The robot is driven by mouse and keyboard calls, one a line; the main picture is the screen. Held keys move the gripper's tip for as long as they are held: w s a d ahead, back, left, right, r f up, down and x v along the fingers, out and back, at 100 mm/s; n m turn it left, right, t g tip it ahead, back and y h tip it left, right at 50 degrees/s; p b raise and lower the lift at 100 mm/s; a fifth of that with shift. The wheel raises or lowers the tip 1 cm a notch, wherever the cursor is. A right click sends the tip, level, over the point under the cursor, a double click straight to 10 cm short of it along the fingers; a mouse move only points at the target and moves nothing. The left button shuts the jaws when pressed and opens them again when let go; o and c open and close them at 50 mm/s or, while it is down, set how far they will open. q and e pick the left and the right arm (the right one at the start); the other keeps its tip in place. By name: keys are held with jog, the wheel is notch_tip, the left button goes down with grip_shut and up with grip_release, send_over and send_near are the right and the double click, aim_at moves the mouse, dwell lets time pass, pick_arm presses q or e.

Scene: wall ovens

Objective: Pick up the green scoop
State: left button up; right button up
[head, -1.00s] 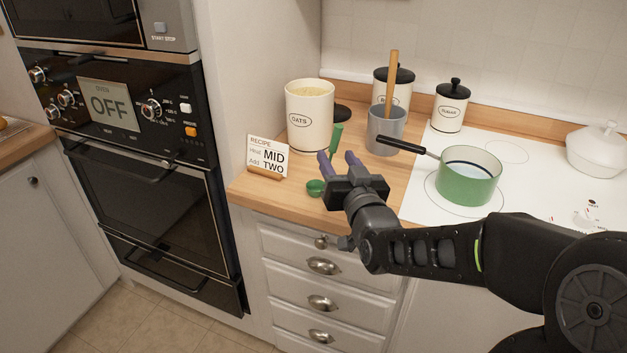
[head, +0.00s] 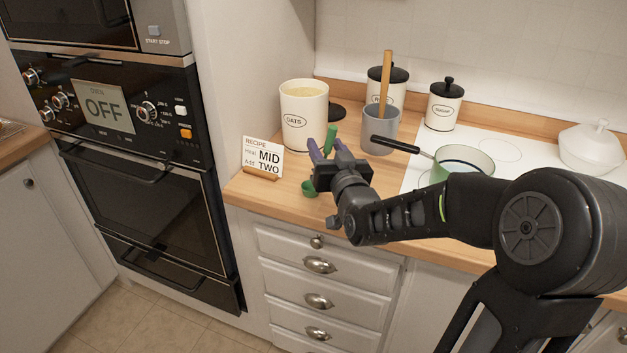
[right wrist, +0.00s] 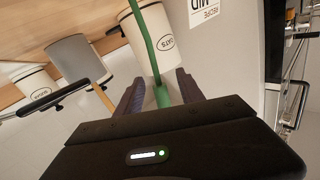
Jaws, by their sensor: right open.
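My left gripper is in no view.
An oats jar (head: 304,118) stands just behind the scoop, and a recipe card (head: 262,158) to its left. A grey utensil pot (head: 380,132) with a wooden handle and a green saucepan (head: 463,160) on the hob are to the right. Counter between is clear.

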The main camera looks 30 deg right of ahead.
jog(key=shift+x, duration=1.05)
jog(key=shift+c, duration=0.5)
grip_shut()
dwell(0.5)
